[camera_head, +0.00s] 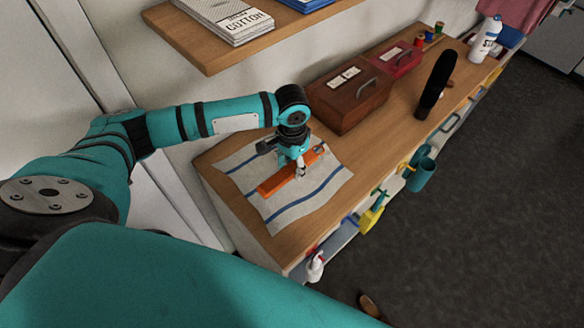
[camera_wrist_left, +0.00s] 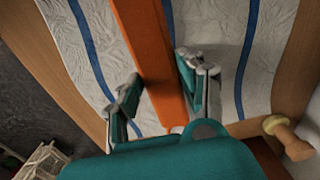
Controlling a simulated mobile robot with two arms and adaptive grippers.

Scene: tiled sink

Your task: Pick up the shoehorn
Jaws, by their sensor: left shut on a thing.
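The shoehorn, a long flat orange strip (camera_head: 275,186), lies over a white cloth with blue stripes (camera_head: 300,207) on the wooden counter. My left gripper (camera_head: 300,170) is down at the strip, pointing at the cloth. In the left wrist view the orange shoehorn (camera_wrist_left: 147,35) runs between the two fingers of my left gripper (camera_wrist_left: 160,88), which are shut on it. Whether the strip is lifted off the cloth cannot be told. My right gripper is not in view.
A brown wooden box (camera_head: 350,97) and a red box (camera_head: 395,60) stand behind the cloth. A tall black object (camera_head: 437,85) stands further right, near a white bottle (camera_head: 485,38). A shelf (camera_head: 200,45) hangs above. Teal and yellow items hang at the counter's front.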

